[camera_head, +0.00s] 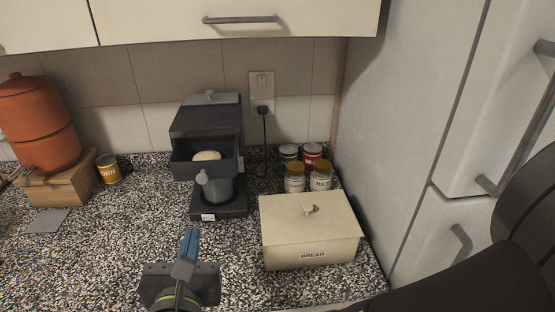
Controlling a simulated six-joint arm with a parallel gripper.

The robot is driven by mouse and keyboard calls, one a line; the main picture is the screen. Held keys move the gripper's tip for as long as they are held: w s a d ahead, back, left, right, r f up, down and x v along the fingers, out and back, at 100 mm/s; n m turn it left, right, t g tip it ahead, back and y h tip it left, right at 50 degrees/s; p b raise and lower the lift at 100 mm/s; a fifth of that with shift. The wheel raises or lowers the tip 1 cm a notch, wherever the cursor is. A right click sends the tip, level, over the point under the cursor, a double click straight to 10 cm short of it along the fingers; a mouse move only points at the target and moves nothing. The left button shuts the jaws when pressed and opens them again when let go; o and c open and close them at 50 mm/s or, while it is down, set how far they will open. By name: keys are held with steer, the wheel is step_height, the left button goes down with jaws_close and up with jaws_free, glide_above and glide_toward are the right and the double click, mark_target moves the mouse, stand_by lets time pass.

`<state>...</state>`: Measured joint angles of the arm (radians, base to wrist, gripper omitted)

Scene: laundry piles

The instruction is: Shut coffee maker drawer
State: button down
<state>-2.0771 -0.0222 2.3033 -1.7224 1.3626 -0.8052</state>
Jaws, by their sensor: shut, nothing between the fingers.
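The dark grey coffee maker (204,122) stands on the counter against the tiled wall. Its drawer (188,170) is pulled out toward me, and a pale rounded thing (207,156) shows inside it. Below and in front of the drawer, a grey pot (218,189) with a round-ended handle sits on the machine's base (222,213). My gripper (190,238) is shut and empty, with its blue fingers together. In the picture it is below the coffee maker, apart from the drawer and the base.
A cream bread box (309,232) stands right of the coffee maker, with several cans (294,179) behind it. A corn can (108,168) and an orange container (38,122) on a wooden stand (62,186) are at left. A fridge (405,110) bounds the right.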

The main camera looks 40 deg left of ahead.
glide_toward(202, 181)
steer(key=shift+n, duration=0.4)
steer(key=x, duration=0.6)
steer(key=shift+w+a, duration=0.3)
steer(key=shift+w+a, duration=0.1)
steer(key=x, duration=0.9)
steer(key=shift+w+a, duration=0.2)
steer(key=shift+a, duration=0.05)
steer(key=shift+w+a, duration=0.2)
steer(key=shift+a+r, duration=0.1)
steer(key=shift+r, duration=0.05)
steer(key=shift+w, duration=0.1)
